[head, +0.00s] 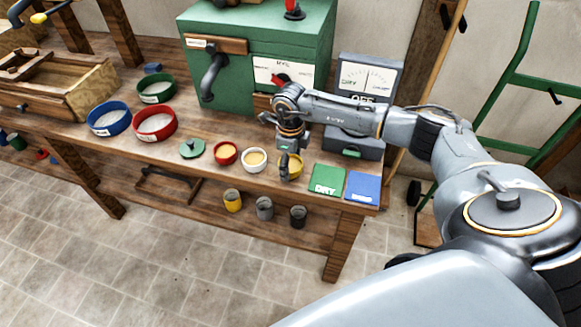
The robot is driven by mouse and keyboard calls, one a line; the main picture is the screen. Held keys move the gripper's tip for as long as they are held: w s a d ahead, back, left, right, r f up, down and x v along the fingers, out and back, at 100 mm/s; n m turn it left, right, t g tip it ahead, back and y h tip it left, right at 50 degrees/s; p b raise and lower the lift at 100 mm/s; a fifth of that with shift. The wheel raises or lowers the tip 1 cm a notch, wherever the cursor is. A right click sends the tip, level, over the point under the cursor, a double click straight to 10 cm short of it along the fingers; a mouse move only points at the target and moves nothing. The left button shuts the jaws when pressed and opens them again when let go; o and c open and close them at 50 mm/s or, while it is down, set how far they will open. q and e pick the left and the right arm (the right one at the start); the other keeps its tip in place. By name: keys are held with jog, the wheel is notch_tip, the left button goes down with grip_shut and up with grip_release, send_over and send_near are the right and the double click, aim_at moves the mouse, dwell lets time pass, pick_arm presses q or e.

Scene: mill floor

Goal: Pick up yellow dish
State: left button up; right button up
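The yellow dish (297,168) stands on the wooden bench, right of a white bowl (254,160) with yellow contents. My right gripper (287,167) points down at the yellow dish from above. One dark finger shows in front of the dish's left side and covers part of it. The other finger is hidden, so I cannot tell whether the gripper is closed on the rim. The dish appears to rest on the bench. My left gripper is not in view.
Left of the white bowl are a red bowl (225,153) and a green lid (192,149). Green (327,179) and blue (362,188) mats lie close right of the dish. A green mill (245,60) and a grey scale (366,82) stand behind. Several cups sit below.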

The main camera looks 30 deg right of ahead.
jog(key=c, duration=0.7)
jog(key=shift+o, duration=0.2)
jog(key=shift+r, duration=0.1)
jog(key=shift+r+b, duration=0.4)
jog(key=shift+r, duration=0.2)
jog(key=s+a+r+b, duration=0.1)
jog(key=s+r+b, duration=0.2)
jog(key=s+r, duration=1)
jog(key=s+a+f+n, duration=0.1)
jog(key=a+n, duration=0.5)
jog(key=n, duration=0.8)
jog(key=s+a+f+n, duration=0.1)
jog(key=a+n, duration=0.5)
jog(key=n, duration=0.9)
jog(key=shift+a+f, duration=0.2)
jog(key=shift+f, duration=0.05)
